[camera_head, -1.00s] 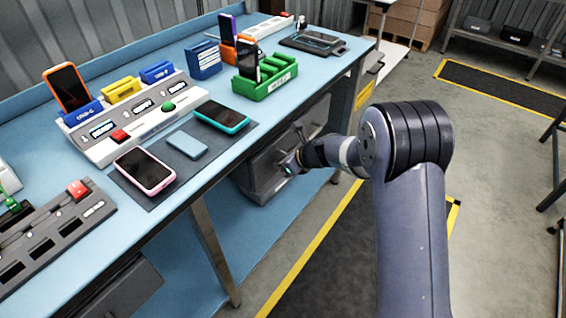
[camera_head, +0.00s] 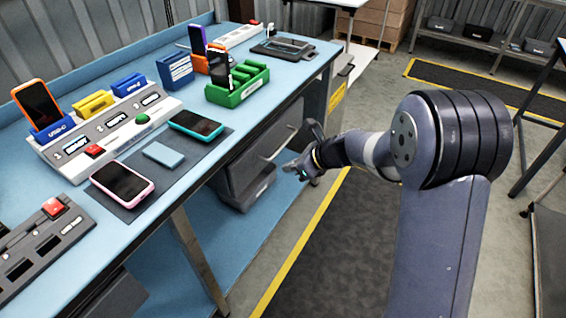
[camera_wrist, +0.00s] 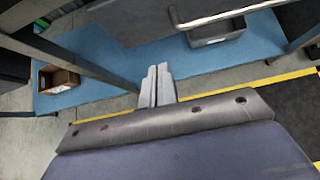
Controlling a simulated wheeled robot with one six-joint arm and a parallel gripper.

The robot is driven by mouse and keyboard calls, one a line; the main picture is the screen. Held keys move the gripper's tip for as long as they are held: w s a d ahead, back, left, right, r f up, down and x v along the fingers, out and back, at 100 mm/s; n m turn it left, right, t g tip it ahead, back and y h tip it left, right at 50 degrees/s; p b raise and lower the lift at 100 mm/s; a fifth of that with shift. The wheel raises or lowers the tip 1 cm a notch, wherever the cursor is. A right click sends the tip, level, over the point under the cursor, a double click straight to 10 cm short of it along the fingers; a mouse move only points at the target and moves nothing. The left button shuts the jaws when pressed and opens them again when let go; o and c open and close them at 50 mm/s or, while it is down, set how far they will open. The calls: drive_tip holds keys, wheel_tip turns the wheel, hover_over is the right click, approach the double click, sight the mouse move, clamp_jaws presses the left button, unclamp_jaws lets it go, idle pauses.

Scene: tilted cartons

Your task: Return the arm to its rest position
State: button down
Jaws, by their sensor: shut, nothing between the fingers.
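My gripper (camera_head: 299,170) is off the front edge of the blue workbench (camera_head: 205,181), beside the grey drawer unit under it, and holds nothing. My arm reaches from the lower right of the head view, bends at a large dark joint and points left toward the bench. In the wrist view my gripper (camera_wrist: 157,70) has its two grey fingers together, with the floor and the blue lower shelf beyond them.
The bench holds a charging station (camera_head: 110,130) with an orange phone (camera_head: 38,104), a pink phone (camera_head: 122,183), a teal phone (camera_head: 195,125) and a green rack (camera_head: 238,86). A grey drawer unit (camera_head: 250,170) hangs below. Floor right of the bench is open, with yellow-edged mats.

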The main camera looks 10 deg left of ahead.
drive_tip(key=shift+d+r, duration=0.15)
approach(252, 170)
wheel_tip(252, 170, down, 4)
drive_tip(key=a, duration=0.1)
drive_tip(key=w+a, duration=0.1)
drive_tip(key=a, duration=0.1)
drive_tip(key=shift+a, duration=0.3)
drive_tip(key=shift+w+a, duration=0.25)
drive_tip(key=shift+a, duration=0.2)
drive_tip(key=shift+s, duration=0.1)
